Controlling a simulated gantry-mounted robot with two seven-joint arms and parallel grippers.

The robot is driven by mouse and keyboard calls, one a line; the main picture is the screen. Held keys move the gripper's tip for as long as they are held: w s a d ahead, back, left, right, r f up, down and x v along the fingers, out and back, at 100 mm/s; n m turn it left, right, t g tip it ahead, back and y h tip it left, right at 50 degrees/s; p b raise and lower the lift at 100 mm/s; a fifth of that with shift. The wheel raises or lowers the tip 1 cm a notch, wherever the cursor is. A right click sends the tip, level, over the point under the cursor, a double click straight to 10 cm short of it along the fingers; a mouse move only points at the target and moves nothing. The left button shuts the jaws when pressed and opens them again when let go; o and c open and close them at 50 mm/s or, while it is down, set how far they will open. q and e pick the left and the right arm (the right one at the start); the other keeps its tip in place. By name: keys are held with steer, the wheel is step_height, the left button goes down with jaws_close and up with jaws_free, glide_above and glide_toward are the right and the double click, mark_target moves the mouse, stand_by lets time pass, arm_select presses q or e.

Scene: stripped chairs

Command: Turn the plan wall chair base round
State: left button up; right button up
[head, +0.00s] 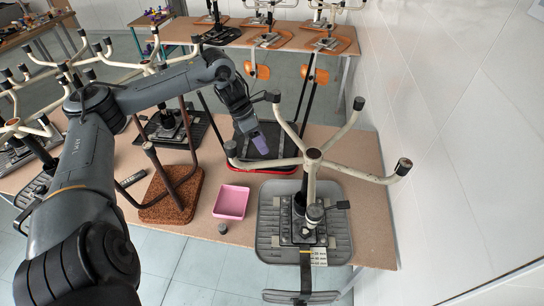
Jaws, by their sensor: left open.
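The chair base by the wall (313,156) is a cream star base with dark feet on its arms. It stands upside down on top of its post, above a grey ribbed seat plate (335,215) lying on the table. My left gripper (260,142) reaches in from the left and points down, just behind and left of the base's left-hand arms. It is open; its purple end shows no object in it. It looks apart from the base, though the depth gap is hard to judge. My right gripper is out of view.
A pink tray (231,202) and a brown speckled seat with legs (172,194) lie left of the seat plate. The white wall (445,150) is close on the right. More upturned chair bases crowd the left, and orange-seated chairs stand behind.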

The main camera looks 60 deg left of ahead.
arm_select(q)
steer(key=p+x, duration=0.2)
steer(key=x, duration=0.5)
steer(key=shift+w+d+f, duration=0.25)
steer(key=shift+w+f, duration=0.05)
steer(key=shift+f, duration=0.4)
jaws_close()
